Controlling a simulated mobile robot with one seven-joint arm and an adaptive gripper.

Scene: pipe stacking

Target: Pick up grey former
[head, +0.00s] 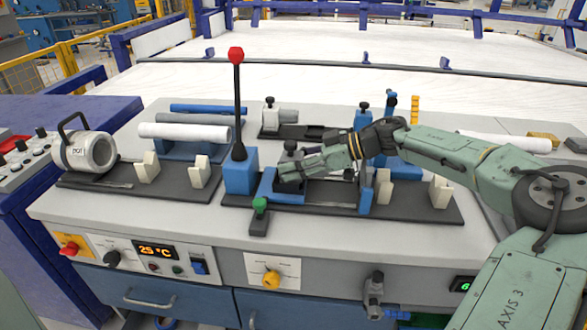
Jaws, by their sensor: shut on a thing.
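My gripper (297,171) reaches in from the right, low over the middle of the bench, and points left. It is shut at a small dark grey block with a black knob (290,153), which I take to be the grey former. The fingers partly hide the block, and I cannot tell whether it touches the fixture below. The block is inside the blue-ended fixture (265,187), just right of a blue box with a tall red-knobbed lever (238,100).
White and blue pipes (185,131) lie on a rack at back left. A metal cylinder with a handle (88,152) stands at far left. Cream supports (198,172) flank the fixture. Another black-knobbed holder (270,117) stands behind. A white pipe (505,141) lies at right.

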